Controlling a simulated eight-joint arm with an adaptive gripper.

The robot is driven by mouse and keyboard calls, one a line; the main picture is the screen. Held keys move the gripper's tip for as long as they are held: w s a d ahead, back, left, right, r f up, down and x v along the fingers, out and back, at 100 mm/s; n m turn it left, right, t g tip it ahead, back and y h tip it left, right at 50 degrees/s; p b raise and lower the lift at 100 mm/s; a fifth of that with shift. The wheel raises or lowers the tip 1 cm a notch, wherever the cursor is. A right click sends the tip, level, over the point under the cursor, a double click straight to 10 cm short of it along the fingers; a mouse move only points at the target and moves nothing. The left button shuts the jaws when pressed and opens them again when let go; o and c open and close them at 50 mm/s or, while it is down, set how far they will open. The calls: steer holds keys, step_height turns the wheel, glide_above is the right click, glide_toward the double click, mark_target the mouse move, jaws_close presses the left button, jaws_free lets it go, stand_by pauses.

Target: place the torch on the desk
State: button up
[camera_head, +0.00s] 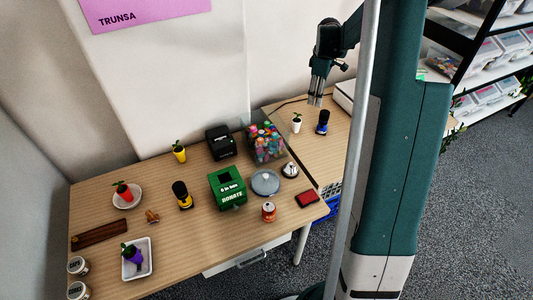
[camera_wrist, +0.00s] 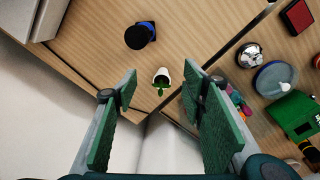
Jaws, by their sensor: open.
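I cannot tell for certain which thing is the torch. A black-topped object with a blue base (camera_head: 322,122) stands on the right, farther wooden desk (camera_head: 318,157); it also shows in the wrist view (camera_wrist: 140,36), beyond my left finger. A similar black-topped yellow object (camera_head: 182,195) stands on the left desk (camera_head: 165,245). My gripper (camera_head: 315,100) is open and empty above the right desk, pointing down. In the wrist view, a small white potted plant (camera_wrist: 162,76) shows between my open fingers, below them and apart from them.
The left desk holds a green donation box (camera_head: 228,188), a clear bin of colourful items (camera_head: 265,143), a grey lidded dish (camera_head: 265,182), a red can (camera_head: 268,212), a white tray (camera_head: 150,257) and a black printer (camera_head: 220,142). A white box (camera_head: 345,95) stands at the right desk's back. Bare wood shows at the right desk's front.

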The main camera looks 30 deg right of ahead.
steer(key=s+a+r+m+t, duration=0.1)
steer(key=s+a+r, duration=0.35)
steer(key=a, duration=0.35)
steer(key=s+a+r+m+t, duration=0.1)
steer(key=s+a+r+m, duration=0.1)
steer(key=s+a+r, duration=0.35)
steer(key=s+a+r+m+t, duration=0.1)
steer(key=s+a+r, duration=0.2)
steer(key=a+r, duration=0.55)
steer(key=s+a+f+m+t, duration=0.1)
steer(key=s+a+f+m, duration=0.1)
steer(key=s+a, duration=0.7)
steer(key=s+a+f+m+t, duration=0.2)
steer(key=s+a, duration=0.8)
steer(key=s, duration=0.1)
steer(key=shift+s+a+t, duration=0.2)
steer(key=shift+s+t, duration=0.05)
steer(key=shift+t, duration=0.05)
